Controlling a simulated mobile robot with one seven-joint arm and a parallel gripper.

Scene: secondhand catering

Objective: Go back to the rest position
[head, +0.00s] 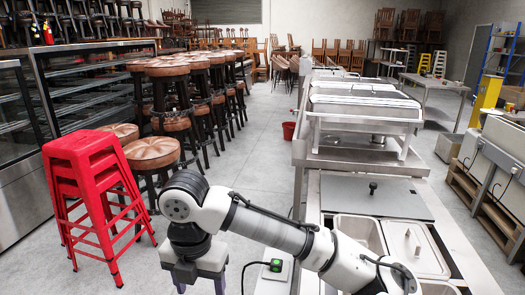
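My white and grey arm (265,225) reaches from the lower middle of the head view toward the lower right, over the near end of a steel counter. My gripper is not in view; the arm runs out of the picture at the bottom edge, near the counter's food wells. Whether it holds anything is hidden.
A steel counter (455,240) with lidded wells (412,245) lies under the arm's far end. Chafing dishes (365,105) stand beyond it. Stacked red stools (90,165) and brown bar stools (165,70) stand left.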

